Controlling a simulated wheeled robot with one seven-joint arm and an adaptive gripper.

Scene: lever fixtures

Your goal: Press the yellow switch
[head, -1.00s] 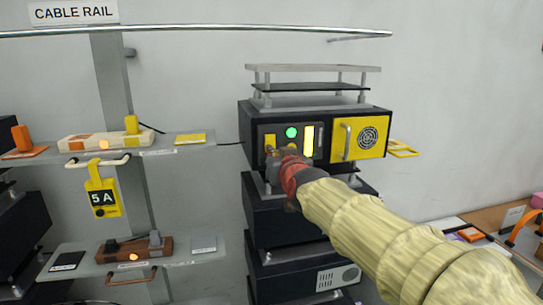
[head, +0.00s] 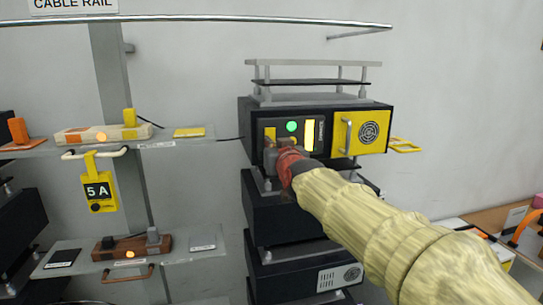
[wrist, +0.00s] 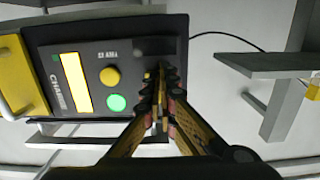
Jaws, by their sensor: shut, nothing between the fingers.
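The black device (head: 318,113) has a control panel on its front. A round yellow button (wrist: 110,76) and a lit green button (wrist: 117,103) sit beside the fingertips in the wrist view. The green button also shows in the head view (head: 291,127).
A lit yellow display (head: 309,135) and a yellow door with a handle (head: 361,133) are right of the switch. A rail (head: 200,18) runs above.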

